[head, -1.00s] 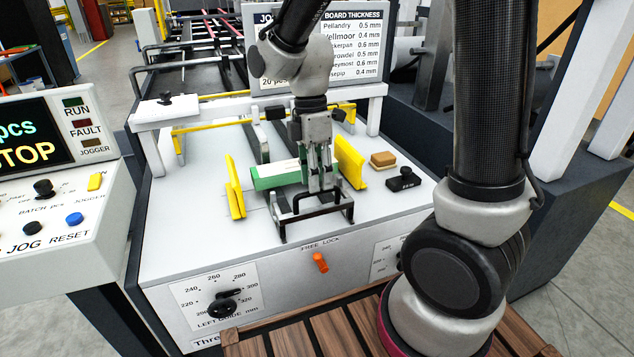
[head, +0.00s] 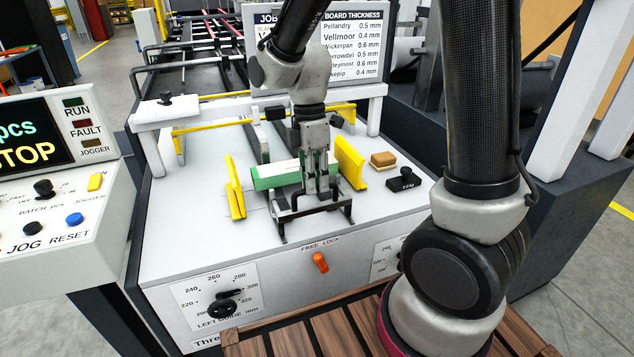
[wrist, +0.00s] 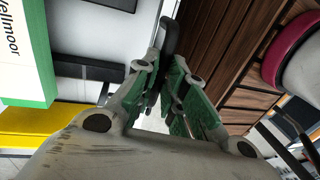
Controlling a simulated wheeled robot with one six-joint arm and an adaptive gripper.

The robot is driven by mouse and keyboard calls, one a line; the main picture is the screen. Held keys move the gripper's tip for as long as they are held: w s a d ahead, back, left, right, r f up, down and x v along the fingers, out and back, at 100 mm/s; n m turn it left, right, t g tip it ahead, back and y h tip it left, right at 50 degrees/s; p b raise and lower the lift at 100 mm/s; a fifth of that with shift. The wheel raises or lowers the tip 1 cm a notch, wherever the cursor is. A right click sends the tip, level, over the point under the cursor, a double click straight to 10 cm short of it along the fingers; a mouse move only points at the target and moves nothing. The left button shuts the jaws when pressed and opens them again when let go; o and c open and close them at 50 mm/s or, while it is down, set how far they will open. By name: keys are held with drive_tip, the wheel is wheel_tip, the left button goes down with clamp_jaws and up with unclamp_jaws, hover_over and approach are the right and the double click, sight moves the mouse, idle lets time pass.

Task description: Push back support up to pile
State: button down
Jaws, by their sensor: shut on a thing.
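The back support (head: 288,213), a black metal frame, stands on the white machine deck on the near side of the pile. The pile (head: 270,181), a green-and-white stack of board, lies between two yellow guides. It also shows at the left of the wrist view (wrist: 28,62), apart from my fingers. My gripper (head: 322,194) points down at the support, shut on its upper bar. In the wrist view the green-padded fingers (wrist: 172,90) are close together, with a black bar (wrist: 170,36) at their tips. My fingers hide part of the support and the pile's right part.
The yellow guides, left (head: 236,188) and right (head: 349,163), flank the pile. An orange lock lever (head: 320,262) is on the front panel below. The deck at front left is clear.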

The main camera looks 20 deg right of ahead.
drive_tip(key=w, duration=1.1)
drive_tip(key=c, duration=1.5)
unclamp_jaws()
wheel_tip(320, 180, up, 12)
drive_tip(key=w, duration=0.2)
drive_tip(key=shift+w, duration=0.15)
drive_tip(key=shift+f, duration=0.1)
